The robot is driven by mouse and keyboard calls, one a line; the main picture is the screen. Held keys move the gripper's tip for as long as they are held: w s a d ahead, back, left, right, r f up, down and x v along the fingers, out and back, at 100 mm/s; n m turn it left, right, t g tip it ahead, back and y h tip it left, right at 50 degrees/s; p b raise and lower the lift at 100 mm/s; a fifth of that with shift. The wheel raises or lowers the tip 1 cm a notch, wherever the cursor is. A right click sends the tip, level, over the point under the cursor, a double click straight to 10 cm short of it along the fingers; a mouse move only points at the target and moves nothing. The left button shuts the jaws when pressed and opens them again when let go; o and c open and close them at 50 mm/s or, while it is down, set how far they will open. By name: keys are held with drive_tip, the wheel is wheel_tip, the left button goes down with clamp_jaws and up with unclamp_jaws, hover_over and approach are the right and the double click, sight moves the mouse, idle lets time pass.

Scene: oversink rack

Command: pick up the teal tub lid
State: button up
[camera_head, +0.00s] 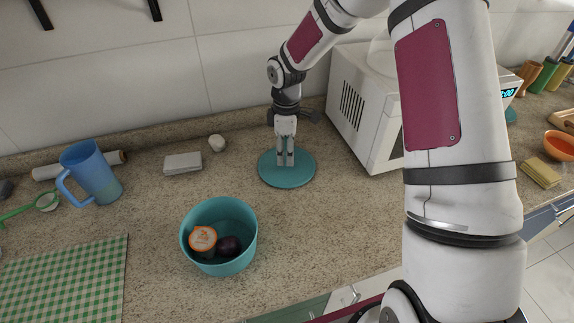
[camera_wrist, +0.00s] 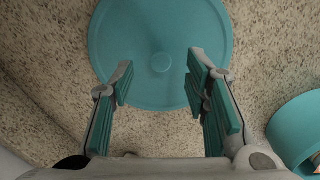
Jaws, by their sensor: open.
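The teal tub lid (camera_head: 270,175) is a flat round disc lying on the speckled counter, left of the microwave in the head view. In the wrist view the lid (camera_wrist: 160,30) fills the upper middle, with a small round knob (camera_wrist: 161,62) at its centre. My gripper (camera_head: 285,164) points down over the lid. In the wrist view my gripper (camera_wrist: 158,90) is open, its teal-padded fingers on either side of the knob and nothing between them. I cannot tell whether the fingertips touch the lid.
A teal tub (camera_head: 190,236) holding a dark round item and an orange-and-white item stands in front of the lid. A microwave (camera_head: 371,125) stands close right. The tiled wall is behind.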

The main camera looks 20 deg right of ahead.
drive_tip(key=shift+f, duration=1.45)
drive_tip(key=shift+c, duration=0.6)
drive_tip(key=c, duration=0.8)
drive_tip(key=shift+r, duration=0.1)
